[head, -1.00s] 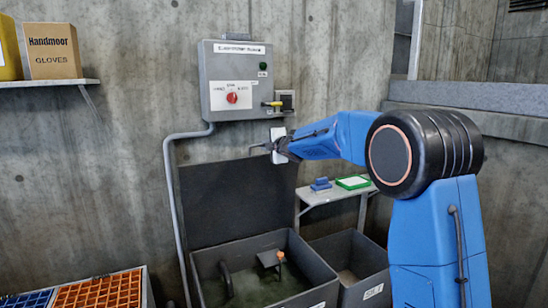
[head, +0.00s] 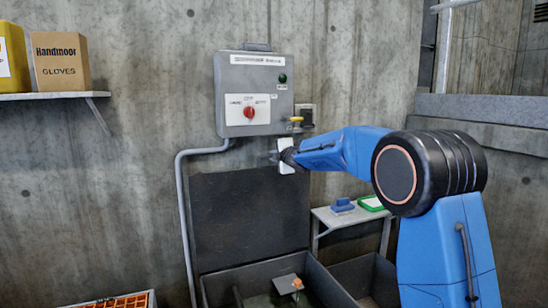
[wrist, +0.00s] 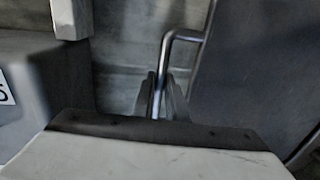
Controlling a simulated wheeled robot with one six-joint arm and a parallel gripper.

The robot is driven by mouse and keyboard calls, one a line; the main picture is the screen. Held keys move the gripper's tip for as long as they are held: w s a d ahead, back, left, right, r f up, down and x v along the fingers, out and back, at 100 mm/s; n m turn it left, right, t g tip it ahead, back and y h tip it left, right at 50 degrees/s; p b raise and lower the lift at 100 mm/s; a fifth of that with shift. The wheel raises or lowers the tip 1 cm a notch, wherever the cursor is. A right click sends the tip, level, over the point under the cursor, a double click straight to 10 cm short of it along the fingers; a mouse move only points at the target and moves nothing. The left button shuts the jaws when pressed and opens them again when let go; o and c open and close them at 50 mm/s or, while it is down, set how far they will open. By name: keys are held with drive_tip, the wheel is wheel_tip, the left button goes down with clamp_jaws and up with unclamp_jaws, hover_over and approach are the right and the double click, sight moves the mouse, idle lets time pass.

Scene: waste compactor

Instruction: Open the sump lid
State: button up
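The sump lid (head: 245,222) is a dark flat panel standing upright against the wall behind the sump. The sump (head: 222,291) below it is uncovered; a small orange-topped part and dark liquid show inside. My gripper (head: 273,158) is at the lid's upper edge, just under the control box. In the wrist view the lid (wrist: 255,75) is at the right, with a bent metal handle (wrist: 178,36) on its edge. My gripper's fingers (wrist: 160,98) lie close on both sides of the handle's rod and appear shut on it.
A grey control box (head: 252,77) with a red knob hangs just above my gripper. A conduit (head: 183,215) runs down left of the lid. A small shelf (head: 335,219) with a blue item is at the right. An orange-grid crate (head: 118,301) is at lower left.

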drive_tip(key=shift+o, duration=1.4)
drive_tip(key=shift+s, duration=0.1)
drive_tip(key=v, duration=1.7)
drive_tip(key=shift+s+d, duration=0.1)
